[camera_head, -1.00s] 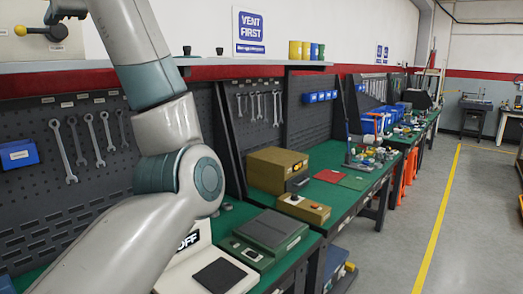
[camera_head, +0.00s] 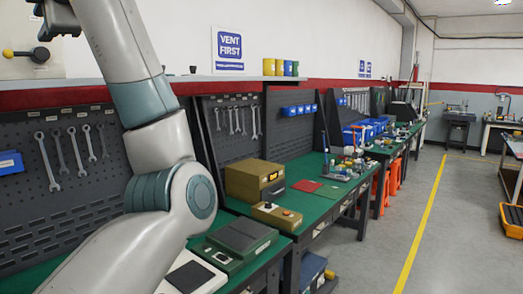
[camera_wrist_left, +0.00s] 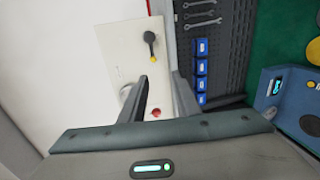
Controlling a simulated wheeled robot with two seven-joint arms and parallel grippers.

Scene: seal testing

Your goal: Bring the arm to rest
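My left arm rises on the left side of the head view, bent at the elbow. Part of this panel (camera_head: 38,62) shows at the top left of the head view. My right gripper is in neither view.
A green-topped workbench (camera_head: 325,190) runs along the wall, with an olive box (camera_head: 247,180), a small control box (camera_head: 276,217) and a flat green device (camera_head: 238,240). Wrenches hang on the pegboard (camera_head: 75,225). The floor (camera_head: 375,235) on the right is clear around the yellow line.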

